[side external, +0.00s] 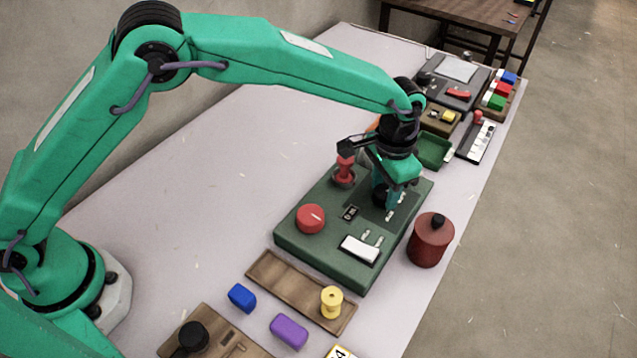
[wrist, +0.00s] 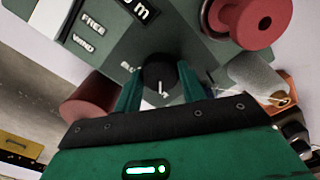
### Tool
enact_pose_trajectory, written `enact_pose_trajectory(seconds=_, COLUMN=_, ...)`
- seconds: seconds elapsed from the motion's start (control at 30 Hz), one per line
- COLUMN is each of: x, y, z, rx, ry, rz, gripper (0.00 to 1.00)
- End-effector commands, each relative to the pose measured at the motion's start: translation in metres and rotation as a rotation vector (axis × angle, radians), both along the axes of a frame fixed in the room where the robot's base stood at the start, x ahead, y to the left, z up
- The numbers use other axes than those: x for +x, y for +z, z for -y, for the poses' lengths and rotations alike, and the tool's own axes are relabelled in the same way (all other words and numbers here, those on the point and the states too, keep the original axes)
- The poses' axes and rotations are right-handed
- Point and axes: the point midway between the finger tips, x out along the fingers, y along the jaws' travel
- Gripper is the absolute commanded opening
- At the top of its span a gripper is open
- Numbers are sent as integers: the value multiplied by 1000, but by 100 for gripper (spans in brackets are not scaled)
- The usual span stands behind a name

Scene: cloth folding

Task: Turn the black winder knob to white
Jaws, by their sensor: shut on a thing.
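The black winder knob (wrist: 158,72) shows in the wrist view with a short white pointer line on it, which points toward my gripper's palm. My gripper (wrist: 160,82) has one green finger on each side of the knob and is shut on it. In the side external view my gripper (side external: 388,198) reaches down onto the far right part of the green panel (side external: 292,237), and the knob (side external: 380,194) is mostly hidden by it. A partly covered label starting with "BL" lies left of the knob in the wrist view; I cannot read a white label.
The panel also carries a red spool (side external: 345,170), a red round knob (side external: 310,218) and a white rocker switch (side external: 360,249). A dark red canister (side external: 431,240) stands close to the panel's right side. A green tray (side external: 435,150) lies behind. The table's left middle is clear.

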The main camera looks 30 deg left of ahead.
Motion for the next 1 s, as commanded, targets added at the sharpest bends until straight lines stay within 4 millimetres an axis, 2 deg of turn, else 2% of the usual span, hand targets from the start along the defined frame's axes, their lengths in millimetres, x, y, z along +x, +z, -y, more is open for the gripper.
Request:
enact_pose_trajectory(seconds=0.1, x=0, y=1, z=-1, rx=1, ry=2, rz=-2, gripper=17)
enact_pose_trajectory(seconds=0.13, x=0, y=1, z=-1, rx=1, ry=2, rz=-2, gripper=44)
enact_pose_trajectory(seconds=0.23, x=0, y=1, z=0, rx=1, ry=1, rz=-1, gripper=62)
enact_pose_trajectory(seconds=0.67, x=0, y=5, z=0, rx=-1, ry=-1, rz=1, gripper=62)
enact_pose_trajectory(seconds=1.0, x=1, y=41, z=0, rx=-2, ry=0, rz=3, gripper=62)
